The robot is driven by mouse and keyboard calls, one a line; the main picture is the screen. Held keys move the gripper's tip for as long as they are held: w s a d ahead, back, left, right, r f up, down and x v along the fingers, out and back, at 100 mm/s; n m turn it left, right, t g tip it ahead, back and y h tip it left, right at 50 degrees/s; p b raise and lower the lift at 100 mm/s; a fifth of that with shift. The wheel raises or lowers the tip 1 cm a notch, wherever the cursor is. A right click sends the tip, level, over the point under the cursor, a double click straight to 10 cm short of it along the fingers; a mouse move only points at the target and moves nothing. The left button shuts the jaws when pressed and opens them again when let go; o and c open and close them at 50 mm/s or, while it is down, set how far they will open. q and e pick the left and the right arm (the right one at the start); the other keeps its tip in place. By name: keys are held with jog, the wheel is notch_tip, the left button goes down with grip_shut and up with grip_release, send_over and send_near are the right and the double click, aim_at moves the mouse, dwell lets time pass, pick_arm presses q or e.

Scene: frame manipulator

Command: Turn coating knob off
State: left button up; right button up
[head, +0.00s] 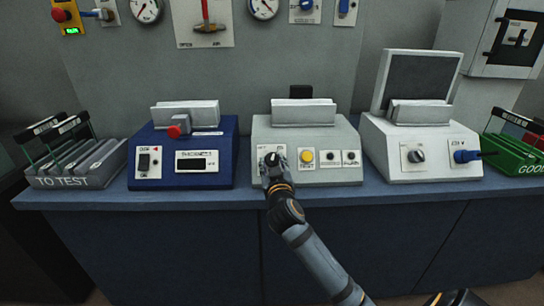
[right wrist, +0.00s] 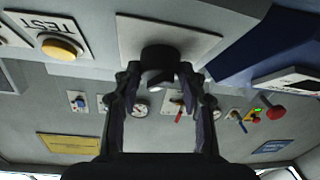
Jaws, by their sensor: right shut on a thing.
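The middle grey-white machine (head: 330,176) stands on the bench and has a knob (head: 271,157) on a white plate at the left of its front panel. My right gripper (head: 275,170) reaches up to this knob from below and is shut on it. In the right wrist view the dark round knob (right wrist: 160,57) sits between the two fingertips of the right gripper (right wrist: 158,78), in front of its plate (right wrist: 200,42). The plate's label is too small to read, and fingers partly hide the knob. My left gripper is not in view.
A yellow button (head: 306,156) sits just right of the knob on the same panel. A blue machine (head: 210,178) with a red button stands to the left, and a white machine (head: 430,165) with another knob to the right. Racks (head: 75,178) (head: 515,155) stand at both bench ends.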

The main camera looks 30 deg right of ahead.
jog(key=shift+d+r+n+y+p, duration=0.1)
jog(key=shift+r+n+y+p, duration=0.3)
jog(key=shift+n+p, duration=0.3)
jog(key=n+y+p, duration=0.1)
jog(key=n+p, duration=0.1)
jog(key=p, duration=0.1)
jog(key=n+y+p, duration=0.2)
jog(key=n+p, duration=0.1)
jog(key=n+y+p, duration=0.2)
jog(key=n+p, duration=0.1)
jog(key=shift+s+d+r, duration=0.1)
jog(key=shift+d, duration=0.15)
jog(key=shift+n+y+p, duration=0.6)
jog(key=shift+n+p, duration=0.15)
jog(key=shift+n, duration=0.25)
pick_arm(q)
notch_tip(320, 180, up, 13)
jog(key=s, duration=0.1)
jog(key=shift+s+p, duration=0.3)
jog(key=shift+p, duration=0.1)
pick_arm(e)
jog(key=shift+d+f+n+g+y, duration=0.15)
jog(key=shift+n+g+y, duration=0.3)
jog(key=shift+n, duration=0.45)
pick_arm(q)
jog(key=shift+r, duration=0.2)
pick_arm(e)
jog(key=shift+f+n+y, duration=0.1)
jog(key=shift+n+y, duration=0.15)
jog(key=shift+n, duration=0.05)
